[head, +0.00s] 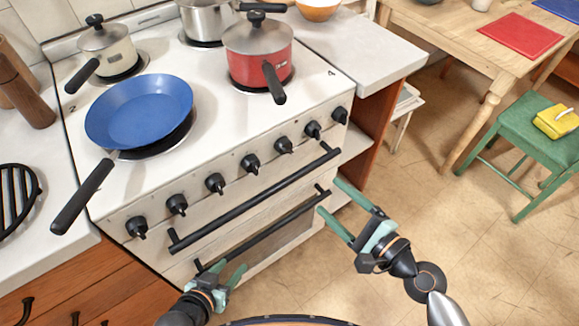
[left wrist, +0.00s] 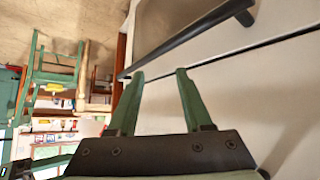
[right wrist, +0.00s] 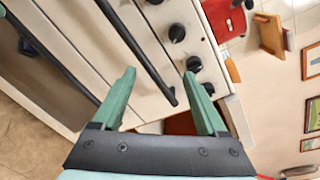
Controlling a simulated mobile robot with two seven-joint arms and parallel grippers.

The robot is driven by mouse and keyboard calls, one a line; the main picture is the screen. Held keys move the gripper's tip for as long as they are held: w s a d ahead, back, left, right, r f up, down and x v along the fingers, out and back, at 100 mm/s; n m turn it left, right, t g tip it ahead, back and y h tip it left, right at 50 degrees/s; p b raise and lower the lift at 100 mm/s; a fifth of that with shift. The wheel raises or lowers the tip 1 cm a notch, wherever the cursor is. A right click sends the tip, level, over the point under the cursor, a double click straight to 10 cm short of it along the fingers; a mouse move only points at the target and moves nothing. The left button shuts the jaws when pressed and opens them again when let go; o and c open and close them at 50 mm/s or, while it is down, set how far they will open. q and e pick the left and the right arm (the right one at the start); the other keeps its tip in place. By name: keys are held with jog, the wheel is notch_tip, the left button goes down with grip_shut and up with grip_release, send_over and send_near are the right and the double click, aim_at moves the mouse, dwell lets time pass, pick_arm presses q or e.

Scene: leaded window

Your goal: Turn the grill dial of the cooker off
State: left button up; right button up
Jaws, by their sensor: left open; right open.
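The white cooker (head: 225,110) has a row of several black dials along its sloping front panel, from the left-end dial (head: 136,227) to the right-end dial (head: 340,115). I cannot read which one is the grill dial. The right wrist view shows some dials, one of them (right wrist: 177,32) near the top middle. My right gripper (head: 327,196) is open and empty, in front of the cooker's right end, below the dials and near the oven handle's end. My left gripper (head: 230,268) is open and empty, low before the lower door handle. Neither touches a dial.
Two black bar handles, the upper (head: 255,197) and lower (head: 262,231), stick out below the dials. A blue pan (head: 139,111) has its handle over the front left edge; a red saucepan (head: 262,62) sits behind the right dials. Floor (head: 430,220) at right is clear.

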aim_at(290, 152)
jog(key=w+a+m, duration=0.1)
jog(key=w+a, duration=0.1)
jog(key=w, duration=0.1)
jog(key=w+a+r+m+y, duration=0.1)
jog(key=w+a, duration=0.2)
jog(key=w+a+r+m, duration=0.1)
jog(key=w+a+m, duration=0.1)
jog(key=w+a, duration=0.1)
jog(key=shift+w+a+r+t+y+p, duration=0.1)
jog(key=shift+w+r+t+y+p, duration=0.15)
jog(key=shift+w+t+y+p, duration=0.15)
jog(key=shift+w+a, duration=0.25)
jog(key=shift+w, duration=0.05)
pick_arm(q)
jog(key=shift+s+a+f, duration=0.1)
jog(key=shift+a+f, duration=0.15)
jog(key=shift+f, duration=0.1)
pick_arm(e)
grip_shut()
